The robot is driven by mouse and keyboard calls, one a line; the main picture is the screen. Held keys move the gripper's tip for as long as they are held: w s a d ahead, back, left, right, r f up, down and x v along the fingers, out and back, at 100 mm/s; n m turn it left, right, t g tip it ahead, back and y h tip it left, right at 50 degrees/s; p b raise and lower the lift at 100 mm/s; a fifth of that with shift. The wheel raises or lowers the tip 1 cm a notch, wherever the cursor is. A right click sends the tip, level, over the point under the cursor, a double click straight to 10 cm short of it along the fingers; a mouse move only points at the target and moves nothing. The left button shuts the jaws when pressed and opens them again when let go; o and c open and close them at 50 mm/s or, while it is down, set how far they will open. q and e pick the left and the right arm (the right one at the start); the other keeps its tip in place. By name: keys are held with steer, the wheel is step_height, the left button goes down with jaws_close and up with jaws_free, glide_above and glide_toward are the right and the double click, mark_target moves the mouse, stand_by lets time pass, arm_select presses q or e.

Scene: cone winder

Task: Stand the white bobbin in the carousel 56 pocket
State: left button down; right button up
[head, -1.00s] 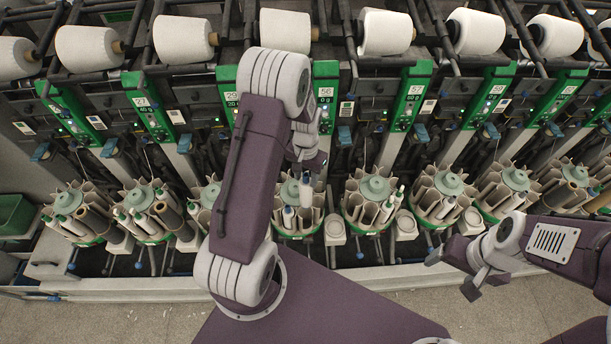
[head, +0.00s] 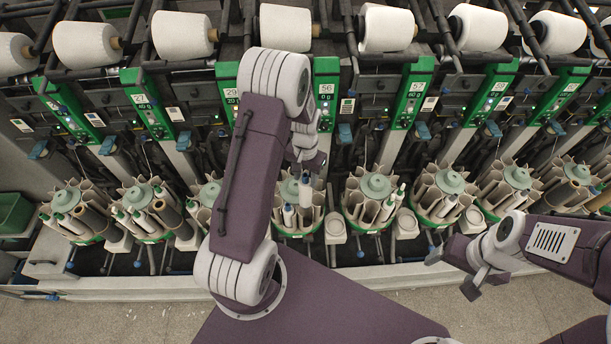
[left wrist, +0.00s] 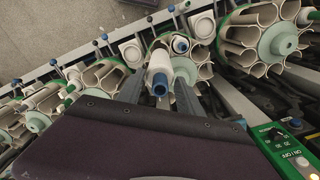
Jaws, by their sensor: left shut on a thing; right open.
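My left gripper (head: 305,178) is shut on the white bobbin (head: 305,193), partly hidden by my arm in the head view. In the left wrist view the white bobbin (left wrist: 160,66) sits between the two fingers (left wrist: 158,97), its blue end toward the camera. The bobbin is over the front of the carousel below the 56 label (head: 326,89). This carousel (head: 296,229) has a green base and beige pockets, partly hidden by my arm; it also shows in the left wrist view (left wrist: 206,70). I cannot tell whether the bobbin's lower end is inside a pocket. My right gripper (head: 452,275) is open and empty at the right.
A bobbin with a blue top (head: 289,213) stands in the same carousel, close to the held one. Neighbouring carousels (head: 374,187) stand on both sides. A small pale cup (head: 335,227) is just right of the carousel. Winding heads with white cones (head: 387,31) run above.

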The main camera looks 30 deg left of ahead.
arm_select(q)
steer(key=shift+f+b, duration=0.9)
steer(key=shift+f, duration=0.65)
steer(key=shift+f+b, duration=1.65)
steer(key=shift+f, duration=0.5)
steer(key=shift+f+b, duration=1.65)
steer(key=shift+f, duration=0.6)
steer(key=shift+f+b, duration=1.7)
steer(key=shift+f, duration=0.55)
steer(key=shift+f+b, duration=0.75)
steer(key=shift+f, duration=0.3)
